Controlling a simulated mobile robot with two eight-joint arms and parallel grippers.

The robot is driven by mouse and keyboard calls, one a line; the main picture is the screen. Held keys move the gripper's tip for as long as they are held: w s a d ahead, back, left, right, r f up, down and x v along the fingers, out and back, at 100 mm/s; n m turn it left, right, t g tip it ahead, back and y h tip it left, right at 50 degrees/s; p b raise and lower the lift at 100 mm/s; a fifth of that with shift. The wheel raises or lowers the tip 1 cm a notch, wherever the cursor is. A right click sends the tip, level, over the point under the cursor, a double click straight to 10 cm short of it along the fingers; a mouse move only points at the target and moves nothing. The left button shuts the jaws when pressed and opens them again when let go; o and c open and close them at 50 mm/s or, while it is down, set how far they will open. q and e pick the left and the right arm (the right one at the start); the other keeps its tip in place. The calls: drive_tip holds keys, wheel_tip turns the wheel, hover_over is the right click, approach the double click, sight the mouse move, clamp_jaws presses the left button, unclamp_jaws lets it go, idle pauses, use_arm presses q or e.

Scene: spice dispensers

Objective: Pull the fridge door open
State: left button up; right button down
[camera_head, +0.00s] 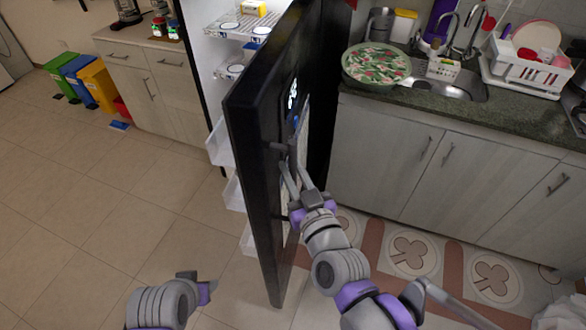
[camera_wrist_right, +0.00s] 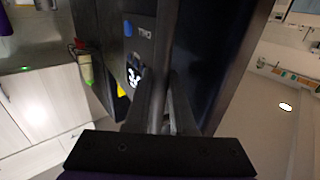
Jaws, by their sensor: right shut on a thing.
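The black fridge door (camera_head: 262,120) stands wide open, its edge towards me and its front face turned right. My right gripper (camera_head: 292,172) is at the front face, shut on the door handle (camera_head: 302,138), a dark upright bar partly hidden by the fingers.
White shelves (camera_head: 232,27) show inside the fridge, and white door bins stick out left of the door. A counter with a sink (camera_head: 465,88) and a patterned bowl (camera_head: 376,64) is at the right. Coloured bins (camera_head: 98,80) stand at the left. Tiled floor (camera_head: 110,215) left of the door is clear.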

drive_tip(key=shift+f, duration=0.1)
idle(0.3)
drive_tip(key=c, duration=0.8)
unclamp_jaws()
drive_tip(key=shift+o, duration=0.2)
